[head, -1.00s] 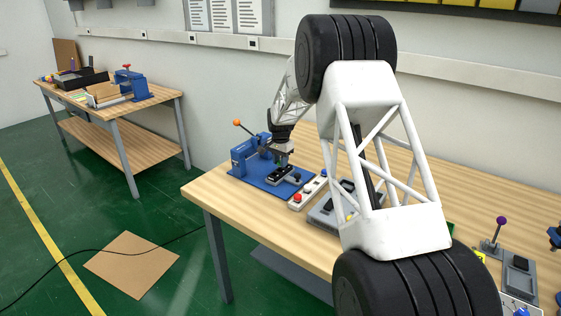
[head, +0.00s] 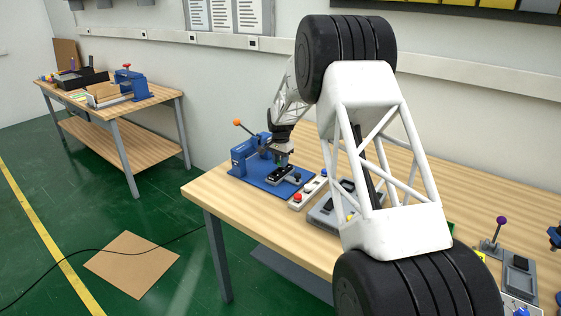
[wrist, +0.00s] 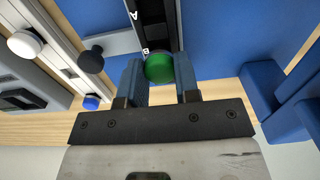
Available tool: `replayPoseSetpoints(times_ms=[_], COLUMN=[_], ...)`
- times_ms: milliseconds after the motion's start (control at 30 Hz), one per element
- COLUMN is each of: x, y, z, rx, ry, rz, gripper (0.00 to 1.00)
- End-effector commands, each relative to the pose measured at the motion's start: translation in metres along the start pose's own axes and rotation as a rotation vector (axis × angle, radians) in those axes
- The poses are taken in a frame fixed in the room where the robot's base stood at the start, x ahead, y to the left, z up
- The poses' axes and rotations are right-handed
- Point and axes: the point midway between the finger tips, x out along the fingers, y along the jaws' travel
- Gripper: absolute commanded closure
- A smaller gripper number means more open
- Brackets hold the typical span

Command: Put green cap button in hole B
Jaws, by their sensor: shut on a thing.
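My gripper (wrist: 159,82) is shut on the green cap button (wrist: 159,68), with one blue finger on each side of it. In the wrist view the green button is at the near end of a black block (wrist: 152,25) marked A and B, right beside the letter B. Hole B itself is hidden, and I cannot tell whether the button is in it or above it. In the head view my gripper (head: 283,160) is low over the black block (head: 281,174) on the blue fixture (head: 250,179); the button is too small to make out there.
A white strip with coloured buttons (head: 308,193) lies just right of the blue fixture. A blue press with an orange-knobbed lever (head: 247,152) stands behind. A grey device (head: 325,214) is farther right. The table's front left corner is clear.

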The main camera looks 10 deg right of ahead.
Motion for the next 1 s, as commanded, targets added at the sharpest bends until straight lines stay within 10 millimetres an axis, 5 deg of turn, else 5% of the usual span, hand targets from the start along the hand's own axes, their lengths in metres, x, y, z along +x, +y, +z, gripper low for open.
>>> replayPoseSetpoints(times_ms=[1000], x=[0.0092], y=[0.0], z=[0.0], rx=[0.0], ry=[0.0], rz=[0.0], gripper=[0.87])
